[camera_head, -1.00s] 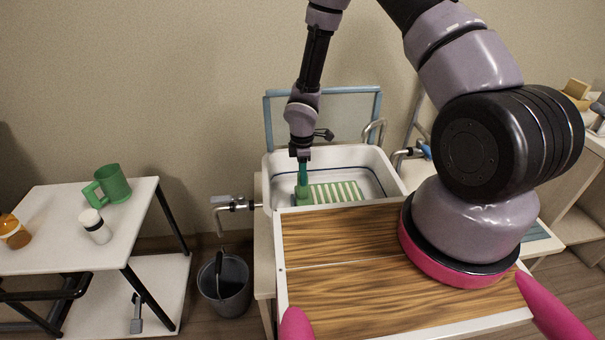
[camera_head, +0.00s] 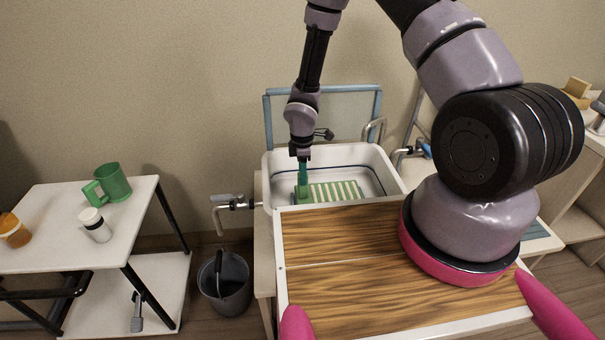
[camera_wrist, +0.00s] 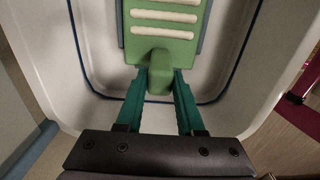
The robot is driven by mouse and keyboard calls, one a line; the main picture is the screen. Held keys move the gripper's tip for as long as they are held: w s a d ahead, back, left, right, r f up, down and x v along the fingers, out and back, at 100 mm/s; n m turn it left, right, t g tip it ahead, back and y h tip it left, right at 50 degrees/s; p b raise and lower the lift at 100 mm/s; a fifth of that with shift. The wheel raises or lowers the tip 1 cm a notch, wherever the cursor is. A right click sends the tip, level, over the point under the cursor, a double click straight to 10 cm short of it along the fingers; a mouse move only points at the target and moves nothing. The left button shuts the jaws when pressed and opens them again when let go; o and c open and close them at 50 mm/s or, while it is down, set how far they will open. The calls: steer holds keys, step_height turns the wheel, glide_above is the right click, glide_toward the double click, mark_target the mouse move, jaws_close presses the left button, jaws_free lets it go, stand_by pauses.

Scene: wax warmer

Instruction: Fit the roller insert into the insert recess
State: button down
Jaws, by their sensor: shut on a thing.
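The roller insert (camera_wrist: 166,30) is a green piece with several cream rollers across it and a narrow green grip at its near end. My gripper (camera_wrist: 160,82) is shut on that grip, with one teal finger on each side. In the head view the insert (camera_head: 337,190) lies level inside the white basin (camera_head: 278,160), and my gripper (camera_head: 303,186) points down at its left end. A grey-blue strip shows under the insert's sides in the wrist view. The insert recess cannot be made out, and I cannot tell whether the insert touches the basin floor.
A wood-topped surface (camera_head: 340,245) lies in front of the basin. A pipe with a tap (camera_head: 233,205) sticks out at the basin's left, above a dark bucket (camera_head: 225,283).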

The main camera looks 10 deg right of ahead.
steer(key=shift+f, duration=0.85)
steer(key=shift+c, duration=2.2)
jaws_free()
steer(key=shift+r, duration=0.1)
steer(key=shift+r, duration=3.95)
